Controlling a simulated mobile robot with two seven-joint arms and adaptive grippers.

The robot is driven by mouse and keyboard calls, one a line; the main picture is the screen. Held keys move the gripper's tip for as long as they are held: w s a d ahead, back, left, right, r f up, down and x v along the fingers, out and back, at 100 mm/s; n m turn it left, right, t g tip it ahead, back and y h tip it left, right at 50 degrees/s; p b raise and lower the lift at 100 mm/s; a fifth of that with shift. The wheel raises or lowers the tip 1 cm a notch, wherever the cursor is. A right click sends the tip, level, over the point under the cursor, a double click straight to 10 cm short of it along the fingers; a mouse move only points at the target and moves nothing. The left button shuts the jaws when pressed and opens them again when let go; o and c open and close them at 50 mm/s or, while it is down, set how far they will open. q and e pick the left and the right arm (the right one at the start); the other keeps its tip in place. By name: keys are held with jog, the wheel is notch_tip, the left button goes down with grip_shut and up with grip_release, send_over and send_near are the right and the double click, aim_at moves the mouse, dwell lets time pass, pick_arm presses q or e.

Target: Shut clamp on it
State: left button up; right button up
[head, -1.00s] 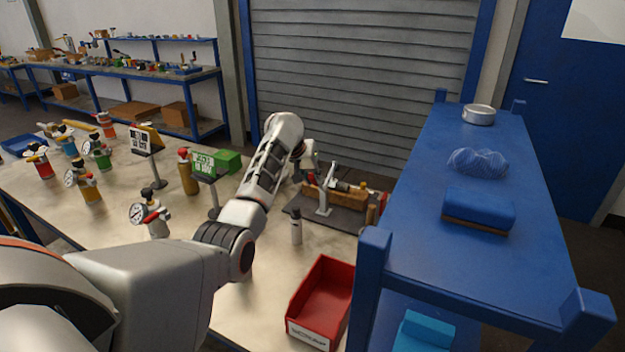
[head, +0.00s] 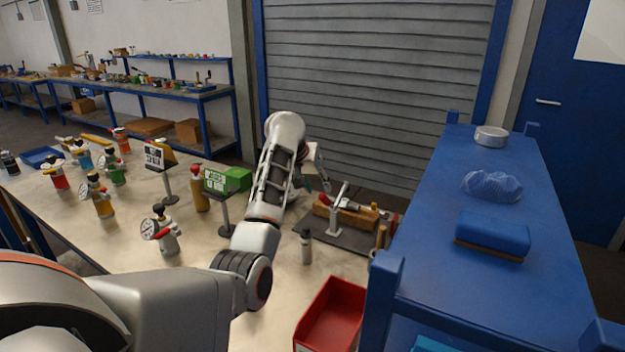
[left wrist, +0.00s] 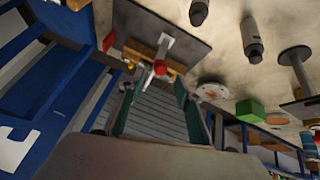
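My left gripper (head: 318,186) is just behind and left of the post, pointing down. In the left wrist view, its two fingers (left wrist: 160,108) are apart with nothing clearly between them. A red tip (left wrist: 160,68) of the fixture shows just beyond them. My right gripper is out of view.
A small grey bottle (head: 306,246) stands in front of the board. A red bin (head: 330,316) is at the front. A blue shelf (head: 500,290) closes the right side.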

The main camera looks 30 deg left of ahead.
pick_arm(q)
jog(key=shift+v, duration=2.3)
